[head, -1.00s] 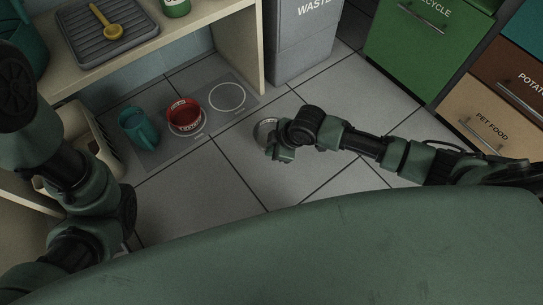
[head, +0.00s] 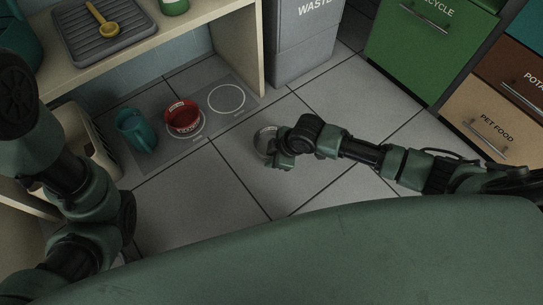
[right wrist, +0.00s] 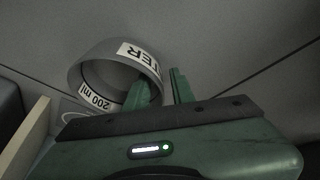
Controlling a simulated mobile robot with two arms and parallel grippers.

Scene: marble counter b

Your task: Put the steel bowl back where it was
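The steel bowl (head: 264,139) is on the tiled floor right of the grey mat, partly hidden by my right gripper. In the right wrist view the bowl (right wrist: 86,76) shows white labels, one reading "200 ml". My right gripper (head: 277,161) is at the bowl's near side. In the right wrist view its fingers (right wrist: 160,90) straddle the bowl's wall, one inside and one outside, with a gap left between wall and outer finger. The grey mat (head: 203,124) has an empty white ring (head: 227,99) at its right end. My left gripper is not visible.
A red bowl (head: 184,118) and a teal jug (head: 136,131) stand on the mat. A shelf unit (head: 235,45) and a grey waste bin (head: 301,48) stand behind. Green and brown drawers (head: 485,118) are at the right. Floor (head: 220,190) in front is clear.

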